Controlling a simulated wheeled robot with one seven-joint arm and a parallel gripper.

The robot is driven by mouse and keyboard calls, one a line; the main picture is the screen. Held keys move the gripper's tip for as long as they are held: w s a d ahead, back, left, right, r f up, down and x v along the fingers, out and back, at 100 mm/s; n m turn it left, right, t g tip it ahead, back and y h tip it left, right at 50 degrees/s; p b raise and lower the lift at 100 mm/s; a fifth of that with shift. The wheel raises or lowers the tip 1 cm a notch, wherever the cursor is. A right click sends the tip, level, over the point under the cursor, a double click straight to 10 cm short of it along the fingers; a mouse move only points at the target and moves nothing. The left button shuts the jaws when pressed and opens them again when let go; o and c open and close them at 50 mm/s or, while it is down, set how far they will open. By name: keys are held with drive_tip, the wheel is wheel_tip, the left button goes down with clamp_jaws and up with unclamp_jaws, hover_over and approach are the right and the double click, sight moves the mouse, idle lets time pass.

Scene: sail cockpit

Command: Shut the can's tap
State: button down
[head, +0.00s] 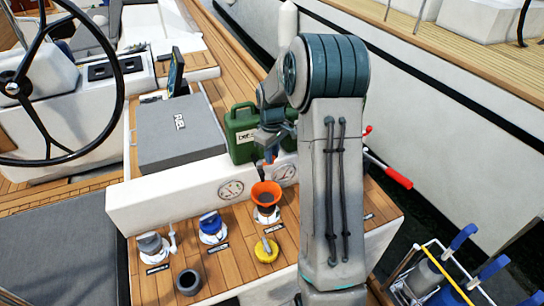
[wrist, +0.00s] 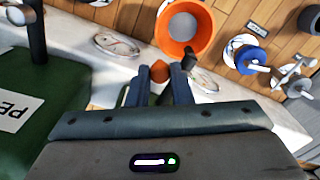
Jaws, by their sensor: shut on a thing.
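The green can (head: 243,135) stands on the white ledge behind the deck fittings, partly hidden by my arm. It also fills the left of the wrist view (wrist: 50,125), with its label partly in sight. My gripper (head: 268,150) is at the can's front, above the orange funnel. In the wrist view my gripper (wrist: 158,85) is shut on the orange tap knob (wrist: 160,70), which shows between the fingertips. A dark spout end (wrist: 190,60) shows beside it, over the rim of the orange funnel (wrist: 186,45). Whether the tap is open or closed cannot be told.
The funnel (head: 266,195) stands in a deck filler. A blue cap (head: 211,225), a grey cap (head: 149,244) and a loose yellow cap (head: 266,250) are nearby. A grey box (head: 180,135) stands left of the can. A red-handled crank (head: 398,178) sticks out at right.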

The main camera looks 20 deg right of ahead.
drive_tip(key=shift+w+d+n, duration=0.1)
drive_tip(key=shift+w+n, duration=0.15)
drive_tip(key=shift+n, duration=0.45)
drive_tip(key=shift+w+n, duration=0.25)
drive_tip(key=shift+n, duration=0.45)
drive_tip(key=c, duration=1.3)
unclamp_jaws()
drive_tip(key=shift+r, duration=0.15)
wheel_tip(320, 180, up, 14)
drive_tip(key=b, duration=0.2)
drive_tip(key=shift+f, duration=0.2)
